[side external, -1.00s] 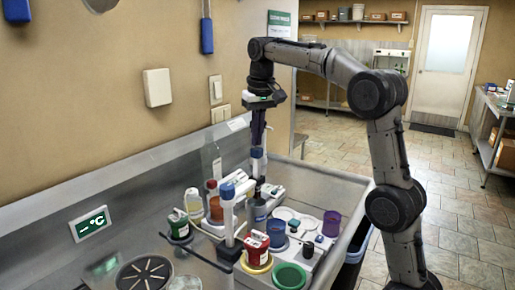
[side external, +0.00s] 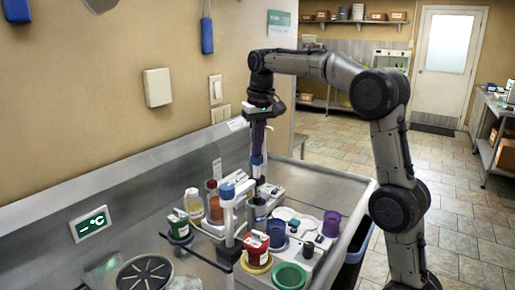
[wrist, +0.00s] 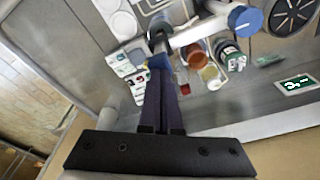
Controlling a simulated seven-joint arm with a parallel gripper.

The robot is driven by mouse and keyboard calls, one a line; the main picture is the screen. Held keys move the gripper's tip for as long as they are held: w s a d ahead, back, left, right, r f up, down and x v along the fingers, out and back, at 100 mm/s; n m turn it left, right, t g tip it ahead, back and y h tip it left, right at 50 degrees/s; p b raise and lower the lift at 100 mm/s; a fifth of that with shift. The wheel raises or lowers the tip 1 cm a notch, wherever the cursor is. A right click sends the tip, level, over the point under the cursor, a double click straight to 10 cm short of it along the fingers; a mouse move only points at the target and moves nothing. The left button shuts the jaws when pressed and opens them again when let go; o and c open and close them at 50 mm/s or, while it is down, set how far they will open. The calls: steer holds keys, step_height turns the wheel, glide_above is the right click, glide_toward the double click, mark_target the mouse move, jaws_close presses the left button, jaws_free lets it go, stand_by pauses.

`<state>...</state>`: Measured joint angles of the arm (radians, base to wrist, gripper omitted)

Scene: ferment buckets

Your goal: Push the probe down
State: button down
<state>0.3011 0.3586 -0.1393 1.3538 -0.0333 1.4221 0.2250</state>
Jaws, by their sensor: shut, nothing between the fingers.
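The probe's lower end is hidden from me.
The wall runs along the left.

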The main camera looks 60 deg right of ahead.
steer(key=shift+f, duration=1.65)
steer(key=shift+r, duration=2.5)
